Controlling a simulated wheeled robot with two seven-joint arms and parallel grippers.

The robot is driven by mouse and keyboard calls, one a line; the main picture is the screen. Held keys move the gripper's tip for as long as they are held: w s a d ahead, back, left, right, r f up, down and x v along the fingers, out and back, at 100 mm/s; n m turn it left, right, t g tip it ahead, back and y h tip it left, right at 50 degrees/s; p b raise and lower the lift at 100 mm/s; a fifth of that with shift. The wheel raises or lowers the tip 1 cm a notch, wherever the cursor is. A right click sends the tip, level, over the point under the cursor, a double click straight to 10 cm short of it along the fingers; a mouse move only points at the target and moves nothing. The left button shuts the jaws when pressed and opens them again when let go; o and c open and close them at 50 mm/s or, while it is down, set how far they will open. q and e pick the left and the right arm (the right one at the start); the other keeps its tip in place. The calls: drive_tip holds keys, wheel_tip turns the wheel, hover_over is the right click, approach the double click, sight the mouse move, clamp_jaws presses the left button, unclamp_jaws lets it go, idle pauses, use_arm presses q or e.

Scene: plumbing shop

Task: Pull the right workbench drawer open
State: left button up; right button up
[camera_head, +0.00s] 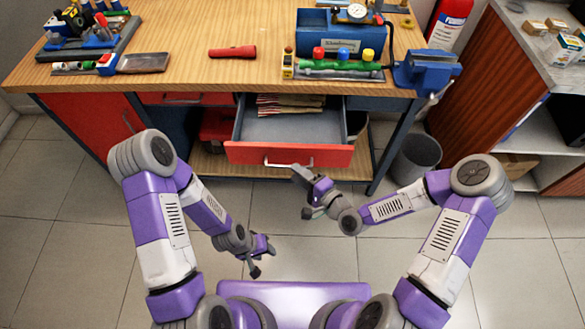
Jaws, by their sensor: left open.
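My left gripper (263,260) is open and empty, lower down, over the floor and away from the drawer.
The wooden workbench (190,62) carries a red flashlight (232,52), a blue toolbox (325,36) and a blue vise (427,68). A grey bin (415,158) stands right of the drawer. A red cabinet (92,122) is at left. The floor before the bench is clear.

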drive_tip(key=v, duration=0.4)
idle(0.4)
drive_tip(key=s+d+f+n+g+h+p, duration=0.1)
drive_tip(key=s+d+f+n+g+h, duration=0.2)
drive_tip(key=s+f, duration=0.4)
drive_tip(key=s+d+f+n+g+h+p, duration=0.2)
drive_tip(key=s+f+n+g+h, duration=0.2)
drive_tip(key=s+f+g, duration=0.4)
drive_tip(key=shift+d+f+n, duration=0.35)
drive_tip(key=shift+f+n, duration=0.1)
drive_tip(key=shift+n, duration=0.15)
